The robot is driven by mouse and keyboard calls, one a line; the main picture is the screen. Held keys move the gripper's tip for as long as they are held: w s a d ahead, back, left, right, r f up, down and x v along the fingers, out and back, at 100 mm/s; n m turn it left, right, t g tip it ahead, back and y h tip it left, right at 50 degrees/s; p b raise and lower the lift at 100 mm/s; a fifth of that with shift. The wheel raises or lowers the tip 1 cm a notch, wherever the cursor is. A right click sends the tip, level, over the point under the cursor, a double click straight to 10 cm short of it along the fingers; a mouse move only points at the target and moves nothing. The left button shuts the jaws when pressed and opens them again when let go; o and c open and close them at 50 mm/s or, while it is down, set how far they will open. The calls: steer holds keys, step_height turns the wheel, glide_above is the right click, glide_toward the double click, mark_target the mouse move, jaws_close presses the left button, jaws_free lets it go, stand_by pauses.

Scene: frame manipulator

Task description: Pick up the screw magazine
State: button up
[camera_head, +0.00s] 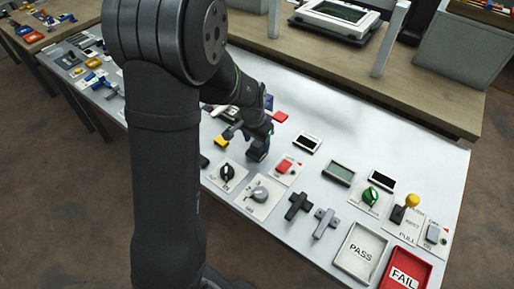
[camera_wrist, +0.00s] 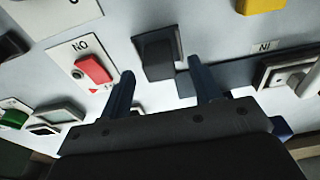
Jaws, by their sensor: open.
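My gripper (camera_wrist: 160,76) is open and empty, with its two dark fingers spread apart in the wrist view. A black block (camera_wrist: 158,50) on a dark base stands on the white table just beyond and between the fingertips. I cannot tell whether it is the screw magazine; no part is clearly marked as one. A long dark blue-grey bar (camera_wrist: 236,74) lies beside the block, partly behind the right finger. In the head view my gripper (camera_head: 248,136) is low over the middle of the table, and my arm hides part of the area.
A red switch (camera_wrist: 92,69) on a white plate is left of the fingers, and a yellow part (camera_wrist: 262,5) is at the upper right. In the head view, knobs, displays, a PASS tray (camera_head: 338,262) and a red FAIL tray (camera_head: 386,283) crowd the right front. The table's back right is clear.

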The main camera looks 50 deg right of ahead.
steer(key=shift+d+f, duration=0.15)
steer(key=shift+f, duration=1.1)
steer(key=c, duration=1.1)
